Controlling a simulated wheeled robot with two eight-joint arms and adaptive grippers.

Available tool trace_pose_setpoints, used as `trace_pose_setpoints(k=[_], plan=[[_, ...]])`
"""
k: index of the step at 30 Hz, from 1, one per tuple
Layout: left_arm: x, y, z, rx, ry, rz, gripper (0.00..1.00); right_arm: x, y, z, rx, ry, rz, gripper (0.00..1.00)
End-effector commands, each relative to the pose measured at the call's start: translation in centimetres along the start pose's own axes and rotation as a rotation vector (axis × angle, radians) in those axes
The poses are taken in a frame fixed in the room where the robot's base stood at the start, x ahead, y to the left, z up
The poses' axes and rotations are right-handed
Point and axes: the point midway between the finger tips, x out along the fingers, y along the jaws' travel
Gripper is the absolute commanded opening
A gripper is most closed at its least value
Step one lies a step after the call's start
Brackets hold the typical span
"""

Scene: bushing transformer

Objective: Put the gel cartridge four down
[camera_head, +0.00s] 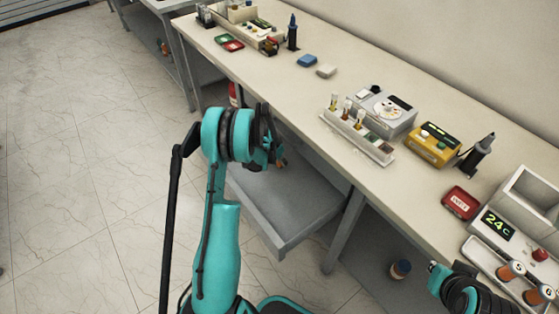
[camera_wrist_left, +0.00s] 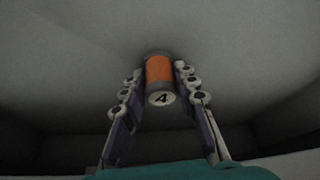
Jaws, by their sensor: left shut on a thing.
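The gel cartridge four (camera_wrist_left: 160,72) is an orange cylinder with a grey far end and a white near face marked 4. In the left wrist view it sits between the two fingers of my left gripper (camera_wrist_left: 158,88), which is shut on it. Only a small orange bit of the cartridge shows there, mostly hidden by the gripper. Whether the cartridge touches the drawer floor cannot be told. Part of my right arm shows at the lower right; its fingers do not show.
On the bench (camera_head: 300,90) stand a white vial rack (camera_head: 357,137), a grey device (camera_head: 383,112), a yellow box (camera_head: 434,144), a red box (camera_head: 461,202) and a display unit (camera_head: 497,224).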

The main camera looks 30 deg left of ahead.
Motion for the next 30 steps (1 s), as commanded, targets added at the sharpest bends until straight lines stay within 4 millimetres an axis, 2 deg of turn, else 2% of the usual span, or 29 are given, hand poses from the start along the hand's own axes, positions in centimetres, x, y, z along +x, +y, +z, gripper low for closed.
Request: trace_pose_setpoints(k=[1,2,3,4,13,16,30], plan=[[0.2,0.0,0.1,0.0,0.0,0.0,0.0,0.0,0.0,0.0,0.0,0.0,0.0,0.0],[0.1,0.0,0.1,0.0,0.0,0.0,0.37,0.0,0.0,0.0,0.0,0.0,0.0,0.0],[0.1,0.0,0.1,0.0,0.0,0.0,0.47,0.0,0.0,0.0,0.0,0.0,0.0,0.0],[0.1,0.0,0.1,0.0,0.0,0.0,0.5,0.0,0.0,0.0,0.0,0.0,0.0,0.0],[0.0,0.0,0.0,0.0,0.0,0.0,0.5,0.0,0.0,0.0,0.0,0.0,0.0,0.0],[-0.9,0.0,-0.1,-0.001,0.0,0.0,0.5,-0.3,0.0,-0.2,0.0,0.0,0.0,0.0],[-10.4,0.0,-0.1,-0.001,0.0,-0.001,0.5,-3.2,0.0,-2.3,0.0,0.0,0.0,0.0]])
